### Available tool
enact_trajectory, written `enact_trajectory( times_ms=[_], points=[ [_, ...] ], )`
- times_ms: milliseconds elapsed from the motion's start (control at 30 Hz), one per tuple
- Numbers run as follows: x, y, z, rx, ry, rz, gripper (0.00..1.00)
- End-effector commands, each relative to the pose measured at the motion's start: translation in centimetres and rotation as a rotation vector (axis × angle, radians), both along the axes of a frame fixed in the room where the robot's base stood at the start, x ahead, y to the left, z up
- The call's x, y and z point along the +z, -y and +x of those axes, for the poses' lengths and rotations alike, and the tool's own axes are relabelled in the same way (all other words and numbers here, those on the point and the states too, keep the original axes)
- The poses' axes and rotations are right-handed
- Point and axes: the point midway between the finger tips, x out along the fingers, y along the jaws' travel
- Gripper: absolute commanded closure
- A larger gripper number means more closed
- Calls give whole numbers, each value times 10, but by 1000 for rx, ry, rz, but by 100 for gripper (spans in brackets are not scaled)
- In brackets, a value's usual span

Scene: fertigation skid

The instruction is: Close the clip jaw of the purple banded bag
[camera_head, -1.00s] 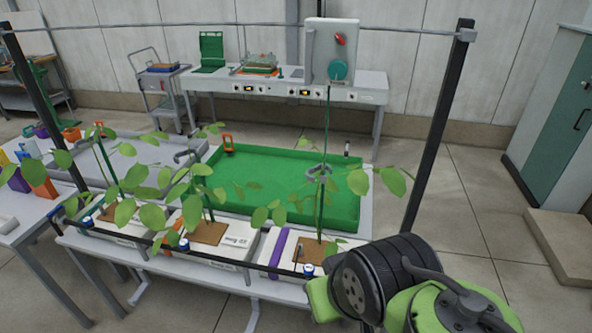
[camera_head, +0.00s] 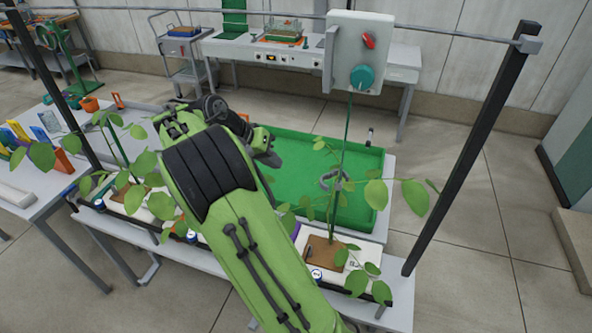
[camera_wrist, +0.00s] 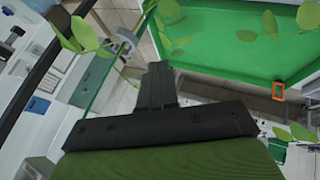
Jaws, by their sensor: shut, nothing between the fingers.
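The purple banded bag (camera_head: 340,262) is a white grow bag at the right end of the bag row in the head view. My arm covers its left part, so only a sliver of the purple band may show. A plant rises from its brown opening along a green string. A grey clip (camera_head: 331,181) sits at this plant, above the bag; its jaw looks spread, though it is small. A grey clip on a green line also shows in the wrist view (camera_wrist: 125,38). My gripper (camera_wrist: 158,70) is shut and empty, apart from that clip; my arm hides its fingers in the head view.
A control box (camera_head: 357,55) with a red knob hangs above. Leaves crowd around the strings. A black post (camera_head: 475,150) stands at the right.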

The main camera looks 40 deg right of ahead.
Motion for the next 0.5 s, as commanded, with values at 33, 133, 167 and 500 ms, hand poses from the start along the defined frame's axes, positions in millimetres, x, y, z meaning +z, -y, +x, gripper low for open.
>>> enact_trajectory(
  times_ms=[33,133,167,500],
  points=[
    [0,0,0,0,1,1,100],
    [-1,0,0,1,0,1,100],
    [-1,0,0,2,1,1,100],
    [-41,29,-9,-1,-3,3,100]
  ],
)
